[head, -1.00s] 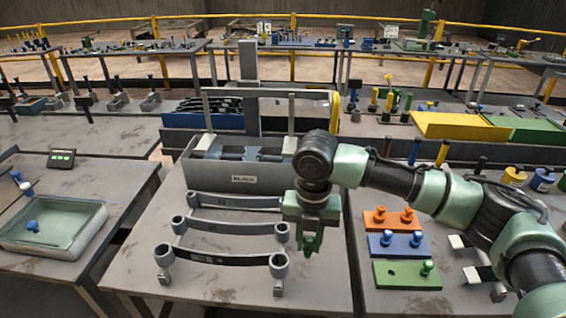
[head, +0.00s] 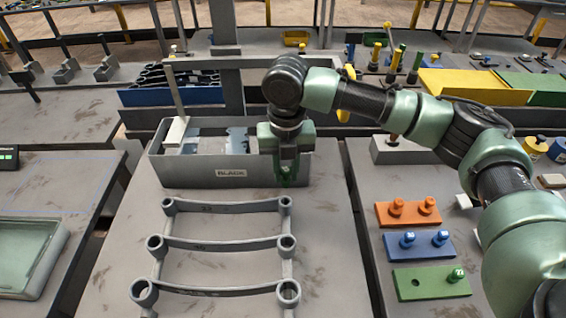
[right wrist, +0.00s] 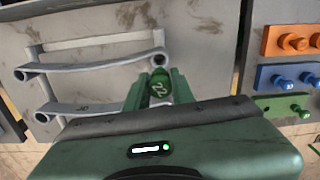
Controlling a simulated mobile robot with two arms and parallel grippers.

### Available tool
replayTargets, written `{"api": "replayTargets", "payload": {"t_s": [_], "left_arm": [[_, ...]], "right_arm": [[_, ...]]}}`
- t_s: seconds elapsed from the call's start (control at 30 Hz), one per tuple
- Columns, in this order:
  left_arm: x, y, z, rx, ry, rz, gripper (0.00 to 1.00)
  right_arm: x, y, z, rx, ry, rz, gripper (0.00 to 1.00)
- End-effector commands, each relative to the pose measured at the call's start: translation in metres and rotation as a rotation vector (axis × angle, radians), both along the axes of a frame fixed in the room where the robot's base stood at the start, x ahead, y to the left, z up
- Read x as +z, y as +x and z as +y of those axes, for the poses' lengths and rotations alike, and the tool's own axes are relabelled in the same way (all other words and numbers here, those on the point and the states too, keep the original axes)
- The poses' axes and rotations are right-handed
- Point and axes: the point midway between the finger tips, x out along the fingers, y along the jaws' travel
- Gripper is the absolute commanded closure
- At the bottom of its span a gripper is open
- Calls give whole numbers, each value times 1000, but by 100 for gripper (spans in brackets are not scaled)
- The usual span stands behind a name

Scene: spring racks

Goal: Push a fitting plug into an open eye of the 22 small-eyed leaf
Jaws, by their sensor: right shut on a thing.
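Three grey curved leaves lie one behind another on a rack on the middle table. The farthest leaf (head: 225,208) has the smallest-looking eyes; its faint marking looks like 22. The middle leaf (head: 220,246) and nearest leaf (head: 215,291) have larger eyes. The farthest leaf's right eye (head: 285,202) looks open. My right gripper (head: 288,178) is shut on a green plug (right wrist: 159,86) whose top reads 22. It is held in front of the bin's right end, above and beyond that eye in the picture. The plug's lower end is hidden. My left gripper is out of view.
A grey bin labelled BLACK (head: 178,171) stands behind the leaves. On the right table are orange (head: 382,215), blue (head: 384,243) and green (head: 433,285) blocks; the green one has one plug and an empty hole. A shallow glass-like tray (head: 50,258) is at left.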

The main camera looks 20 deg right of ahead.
Motion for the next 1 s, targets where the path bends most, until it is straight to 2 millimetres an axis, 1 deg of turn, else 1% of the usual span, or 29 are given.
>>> {"api": "replayTargets", "payload": {"t_s": [0.03,0.1,0.2,0.27,0.33,0.43,0.5,0.57,0.67,0.8,1.0], "left_arm": [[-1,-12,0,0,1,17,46],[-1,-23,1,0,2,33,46],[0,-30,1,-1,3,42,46],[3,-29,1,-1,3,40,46],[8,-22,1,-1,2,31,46],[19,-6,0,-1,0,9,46],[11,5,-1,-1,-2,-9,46],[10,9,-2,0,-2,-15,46],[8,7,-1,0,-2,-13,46],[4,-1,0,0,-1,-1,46],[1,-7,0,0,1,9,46]], "right_arm": [[0,0,0,0,0,0,100],[0,0,0,-1,0,0,100],[1,0,0,-1,0,0,100],[2,0,0,-1,0,1,100],[3,0,0,-1,0,2,100],[5,0,0,-2,1,4,100],[-9,0,0,-2,1,4,100],[-15,0,0,-2,1,3,100],[-26,0,0,-2,0,4,100],[-38,0,0,-2,1,3,100],[-49,0,0,-1,1,3,100]]}}
